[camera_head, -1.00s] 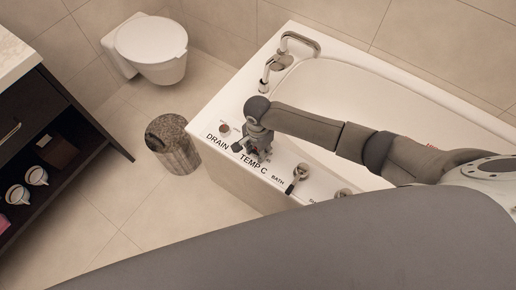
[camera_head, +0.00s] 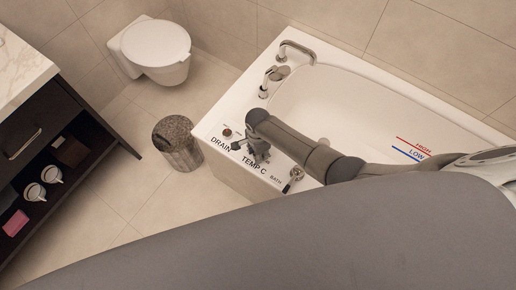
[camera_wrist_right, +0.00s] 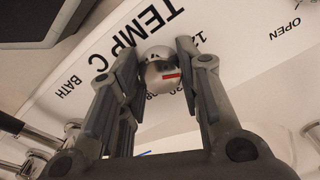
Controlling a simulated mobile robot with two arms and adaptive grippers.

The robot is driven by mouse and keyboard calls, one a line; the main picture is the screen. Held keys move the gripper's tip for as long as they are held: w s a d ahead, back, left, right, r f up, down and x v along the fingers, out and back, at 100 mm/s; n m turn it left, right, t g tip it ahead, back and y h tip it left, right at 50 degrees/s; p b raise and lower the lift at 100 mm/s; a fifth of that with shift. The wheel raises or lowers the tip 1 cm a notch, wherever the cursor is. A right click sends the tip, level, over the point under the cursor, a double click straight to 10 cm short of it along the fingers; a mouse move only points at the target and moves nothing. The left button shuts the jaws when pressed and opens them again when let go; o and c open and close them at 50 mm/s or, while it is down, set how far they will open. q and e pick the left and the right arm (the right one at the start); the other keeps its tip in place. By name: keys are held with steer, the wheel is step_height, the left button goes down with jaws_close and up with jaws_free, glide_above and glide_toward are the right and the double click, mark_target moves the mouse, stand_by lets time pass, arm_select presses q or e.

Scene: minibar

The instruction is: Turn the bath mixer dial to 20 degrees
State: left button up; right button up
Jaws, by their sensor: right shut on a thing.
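The mixer dial (camera_wrist_right: 159,74) is a round, shiny metal knob with a red mark on its face, beside the "TEMP C" lettering in the right wrist view. My right gripper (camera_wrist_right: 158,68) has one finger on each side of the dial and is shut on it. Printed numbers around the dial are partly hidden by the fingers and knob, so I cannot read the setting for certain. In the head view my right gripper (camera_head: 257,157) is over the tub's rim above "TEMP C" and hides the dial. My left gripper is not in view.
The white bathtub (camera_head: 345,92) has a spout (camera_head: 297,46) and a metal bath lever (camera_head: 293,178) close to my right gripper. A drain knob (camera_head: 227,132) is on the other side. A bin (camera_head: 177,143) and toilet (camera_head: 157,52) stand left of the tub.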

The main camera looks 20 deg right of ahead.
steer(key=shift+s+r+m+p, duration=0.1)
steer(key=shift+m+p, duration=0.35)
steer(key=shift+m, duration=0.35)
steer(key=shift+m+p, duration=0.45)
steer(key=shift+m, duration=0.55)
steer(key=o, duration=1.1)
steer(key=shift+c, duration=0.2)
step_height(320, 180, up, 12)
